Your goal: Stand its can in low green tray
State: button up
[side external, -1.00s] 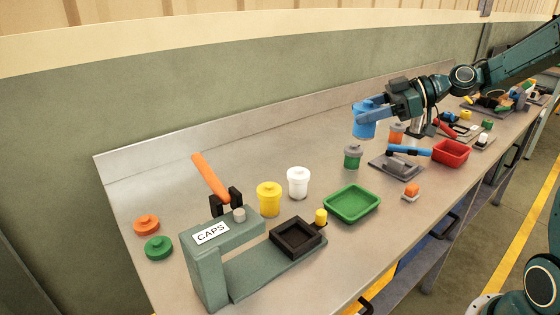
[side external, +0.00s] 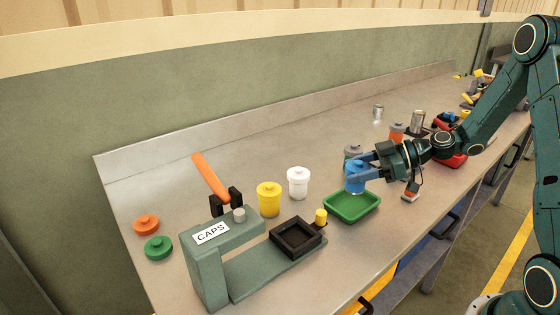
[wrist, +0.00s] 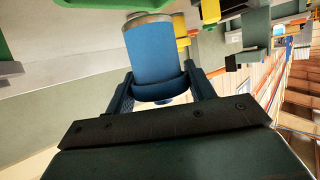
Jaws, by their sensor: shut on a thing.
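The blue can (side external: 355,181) is upright in my gripper (side external: 362,173), which is shut around it. In the side view its lower end overlaps the back part of the low green tray (side external: 352,219). I cannot tell whether it touches the tray floor. In the wrist view the can (wrist: 152,50) sits between both fingers of my gripper (wrist: 163,90). The visible front part of the tray is empty.

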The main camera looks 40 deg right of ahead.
aim_at(355, 185)
jog(key=shift+f, duration=0.55)
jog(key=shift+f, duration=1.85)
jog(key=shift+f, duration=0.15)
jog(key=o, duration=1.4)
jog(key=shift+v, duration=6.05)
